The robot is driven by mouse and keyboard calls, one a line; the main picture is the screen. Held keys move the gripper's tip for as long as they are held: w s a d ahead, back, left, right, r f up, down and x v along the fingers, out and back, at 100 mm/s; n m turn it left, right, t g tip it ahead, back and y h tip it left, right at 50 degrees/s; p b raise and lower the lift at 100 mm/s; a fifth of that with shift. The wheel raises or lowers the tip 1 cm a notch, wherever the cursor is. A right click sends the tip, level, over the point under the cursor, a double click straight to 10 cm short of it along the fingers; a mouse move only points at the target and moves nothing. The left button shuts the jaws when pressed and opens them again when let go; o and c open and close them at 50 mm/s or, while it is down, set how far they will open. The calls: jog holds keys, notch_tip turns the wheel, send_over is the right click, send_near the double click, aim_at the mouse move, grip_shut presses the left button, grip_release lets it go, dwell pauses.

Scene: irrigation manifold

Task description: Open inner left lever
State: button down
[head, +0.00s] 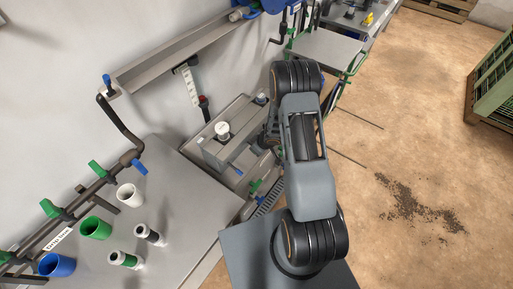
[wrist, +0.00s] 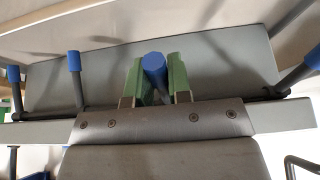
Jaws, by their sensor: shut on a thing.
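In the wrist view, my gripper (wrist: 156,80) has its two green fingers on either side of a blue-tipped lever (wrist: 154,64). It is shut on the blue grip, which stands between the fingers. This lever is one of the inner two in a row. The other inner blue-tipped lever (wrist: 74,62) is to its left. An outer blue-tipped lever (wrist: 13,75) is at the far left and another (wrist: 313,58) leans at the far right. The held lever's lower part is hidden by my gripper. In the head view my arm hides the gripper.
A grey panel (wrist: 220,58) lies behind the levers. In the head view, a bench (head: 175,215) at the left carries a blue cup (head: 57,265), a green cup (head: 95,228) and a white cup (head: 129,195). The floor (head: 400,130) at the right is mostly clear, with scattered dark debris.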

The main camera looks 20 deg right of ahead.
jog(key=shift+r, duration=0.1)
jog(key=c, duration=1.2)
grip_release()
jog(key=shift+s+r, duration=0.1)
jog(key=shift+o, duration=0.8)
jog(key=p+v, duration=0.4)
jog(key=v, duration=0.9)
jog(key=shift+r, duration=0.35)
jog(key=shift+s, duration=0.1)
